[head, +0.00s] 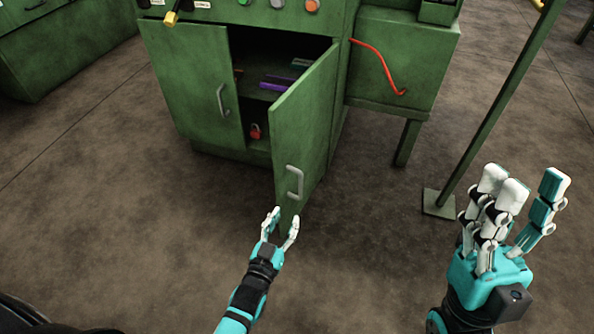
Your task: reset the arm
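My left gripper (282,220) is low in the middle of the head view, in front of the open cabinet door's bottom corner. Its white-tipped fingers are apart, with the green door showing between them. I cannot tell whether it touches the door. My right gripper (528,186) is raised at the right, with its fingers upright, spread and empty. The green right-hand cabinet door (303,120) stands swung open, with a grey handle (295,182) above my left gripper.
The left cabinet door (190,80) looks shut. Inside the cabinet are a purple item (277,86) and a red padlock-like item (255,131). A red crowbar (382,66) hangs on the side box. A green post (500,100) stands near my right gripper. The brown floor (110,220) at left is clear.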

